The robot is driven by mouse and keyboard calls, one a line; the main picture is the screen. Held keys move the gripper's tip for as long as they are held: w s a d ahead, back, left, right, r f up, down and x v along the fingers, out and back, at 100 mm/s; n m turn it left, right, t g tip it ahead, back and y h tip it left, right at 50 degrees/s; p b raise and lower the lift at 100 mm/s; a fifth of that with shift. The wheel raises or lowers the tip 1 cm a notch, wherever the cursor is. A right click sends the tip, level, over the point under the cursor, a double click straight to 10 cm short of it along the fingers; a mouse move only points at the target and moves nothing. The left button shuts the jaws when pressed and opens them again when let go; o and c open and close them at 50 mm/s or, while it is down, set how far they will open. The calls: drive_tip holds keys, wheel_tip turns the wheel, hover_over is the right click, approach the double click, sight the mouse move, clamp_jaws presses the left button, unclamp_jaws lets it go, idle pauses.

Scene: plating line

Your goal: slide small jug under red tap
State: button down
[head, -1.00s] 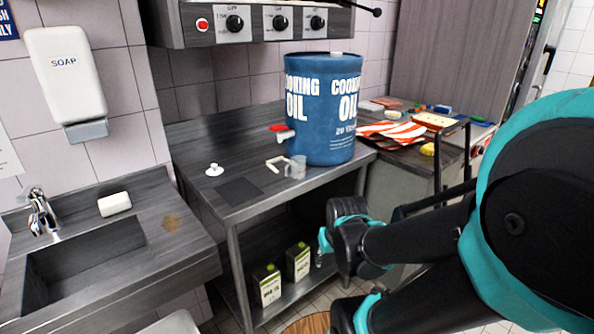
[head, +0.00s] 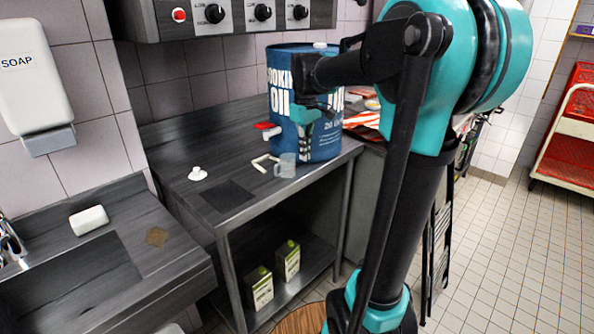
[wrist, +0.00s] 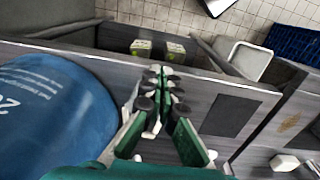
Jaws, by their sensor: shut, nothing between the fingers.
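The small jug (head: 285,166), clear and greyish, stands on the steel counter near its front edge, beside the base of the blue cooking oil drum (head: 317,150). The red tap (head: 267,128) sticks out from the drum's left side, above and to the left of the jug. My gripper (head: 307,118) hangs in front of the drum, above the jug and apart from it. In the wrist view my gripper (wrist: 164,76) points down over the counter with its green fingers together and empty. The drum (wrist: 60,108) is on the left there. The jug is not clearly visible behind the fingers.
A white L-shaped piece (head: 264,162) lies left of the jug. A white knobbed disc (head: 197,174) and a dark square (head: 228,196) lie further left on the counter. Cartons (head: 287,260) stand on the shelf below. A sink (head: 75,285) is at left.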

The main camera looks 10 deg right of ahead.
sight(281, 165)
drive_tip(key=f, duration=0.3)
drive_tip(key=w+a+f, duration=0.1)
drive_tip(key=f, duration=0.2)
drive_tip(key=w+f, duration=0.1)
drive_tip(key=f, duration=0.2)
drive_tip(key=shift+w+a+f, duration=0.1)
drive_tip(key=shift+a+f, duration=0.1)
drive_tip(key=shift+w+a, duration=0.5)
drive_tip(key=shift+w, duration=0.2)
drive_tip(key=w+a, duration=0.1)
drive_tip(key=w, duration=0.1)
drive_tip(key=w+a, duration=0.1)
drive_tip(key=w, duration=0.1)
drive_tip(key=w+a, duration=0.1)
drive_tip(key=a, duration=0.1)
drive_tip(key=shift+w+a, duration=0.1)
drive_tip(key=shift+w, duration=0.3)
